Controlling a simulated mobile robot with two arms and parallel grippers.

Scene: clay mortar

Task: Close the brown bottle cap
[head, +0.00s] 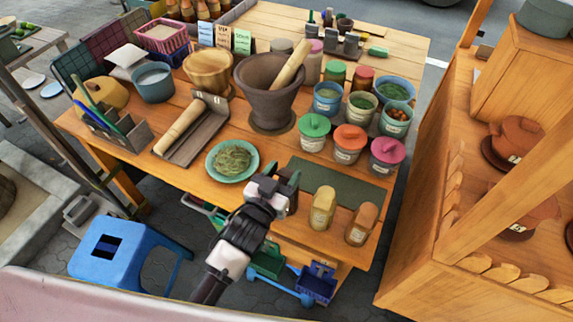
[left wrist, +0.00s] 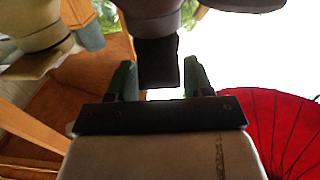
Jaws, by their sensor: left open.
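Two small bottles stand at the table's front right edge in the head view. One is yellow-tan (head: 323,208) and the other is brown (head: 361,224). Their tops look covered, but I cannot tell whether the brown one's cap is fully shut. My left gripper (head: 288,182) is over the table's front edge, to the left of both bottles and just right of the green plate (head: 232,160). In the left wrist view its fingers (left wrist: 158,75) are apart. A dark block shows between them, and I cannot tell what it is. My right gripper is out of view.
A dark green mat (head: 345,183) lies behind the bottles. Jars with green (head: 314,126), orange (head: 349,138) and pink (head: 387,150) lids stand beyond it. A large mortar (head: 270,95) with a pestle is farther back. A wooden shelf (head: 430,215) stands at the right.

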